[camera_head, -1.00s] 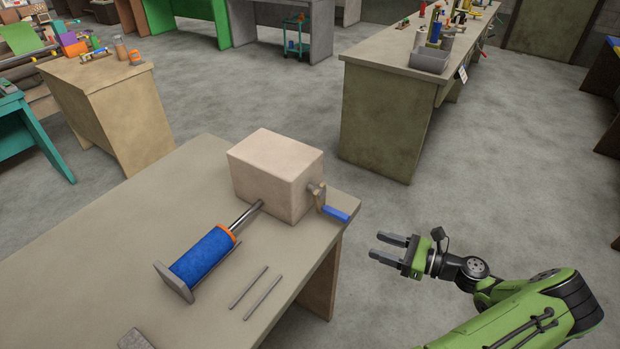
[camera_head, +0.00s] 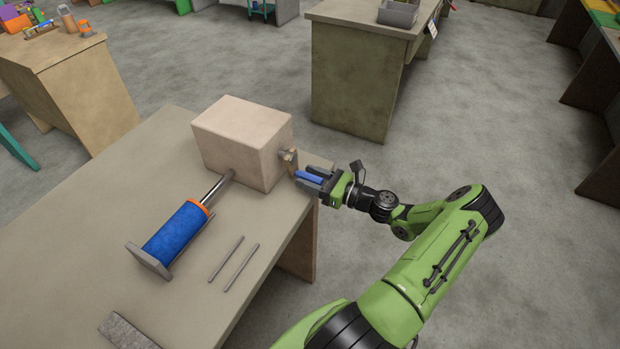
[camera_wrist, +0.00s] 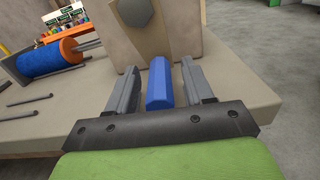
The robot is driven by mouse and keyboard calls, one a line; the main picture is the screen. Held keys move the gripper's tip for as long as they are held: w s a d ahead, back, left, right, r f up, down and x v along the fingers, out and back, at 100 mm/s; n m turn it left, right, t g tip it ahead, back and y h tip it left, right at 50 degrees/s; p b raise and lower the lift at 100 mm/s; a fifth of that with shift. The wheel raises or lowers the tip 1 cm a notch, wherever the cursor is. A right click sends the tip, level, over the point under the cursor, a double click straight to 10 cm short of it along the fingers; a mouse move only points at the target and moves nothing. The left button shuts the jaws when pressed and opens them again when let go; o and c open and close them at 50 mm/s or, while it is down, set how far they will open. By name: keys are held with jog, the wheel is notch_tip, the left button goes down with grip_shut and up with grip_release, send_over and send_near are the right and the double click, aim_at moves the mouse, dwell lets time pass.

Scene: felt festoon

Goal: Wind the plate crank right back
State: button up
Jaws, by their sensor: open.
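The plate crank's blue handle (camera_head: 309,177) sticks out from a short grey-brown crank arm (camera_head: 289,160) on the right side of a beige box (camera_head: 243,142). My gripper (camera_head: 313,180) is open, with its two grey fingers on either side of the blue handle. In the wrist view the handle (camera_wrist: 159,83) lies between the fingers, with a gap visible on each side. A metal rod runs from the box to a blue roller (camera_head: 178,232) with an orange ring and a grey end plate (camera_head: 149,262).
Two thin grey rods (camera_head: 234,262) lie on the table (camera_head: 95,225) in front of the box. A flat grey block (camera_head: 128,330) lies near the front edge. Open floor is to the right, below another workbench (camera_head: 352,75).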

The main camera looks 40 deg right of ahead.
jog(key=shift+w, duration=0.1)
grip_shut()
